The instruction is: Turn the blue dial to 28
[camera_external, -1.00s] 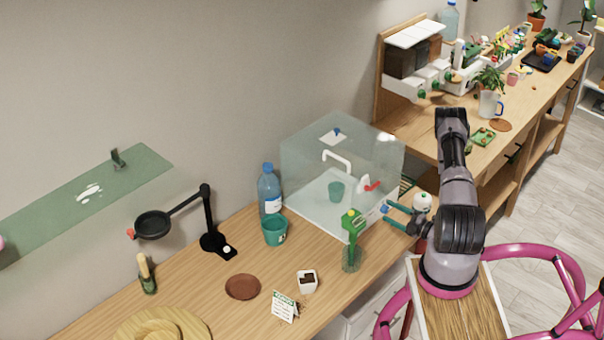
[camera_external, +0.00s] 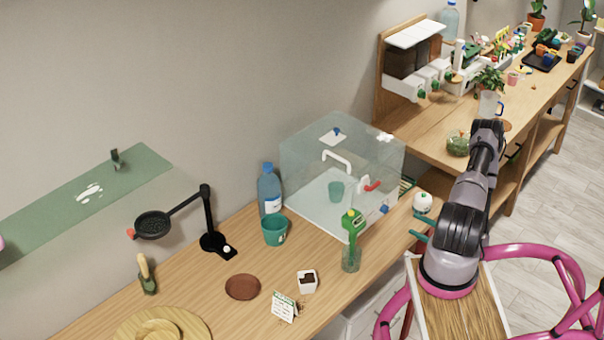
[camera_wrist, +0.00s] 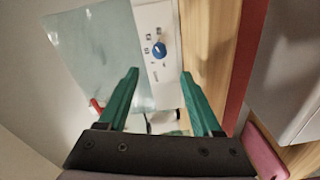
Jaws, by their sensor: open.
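The blue dial (camera_external: 384,209) sits low on the clear box (camera_external: 318,195), at its right end. In the wrist view the blue dial (camera_wrist: 159,50) is round, on a white panel (camera_wrist: 150,20) with small dark marks around it, too small to read. My gripper (camera_external: 416,228) has teal fingers and is right of the dial in the external view, apart from it. In the wrist view my gripper (camera_wrist: 158,73) is open and empty, with the dial beyond and between its fingertips. The dial's exact setting cannot be told.
A red lever (camera_external: 372,186) is on the box near the dial.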

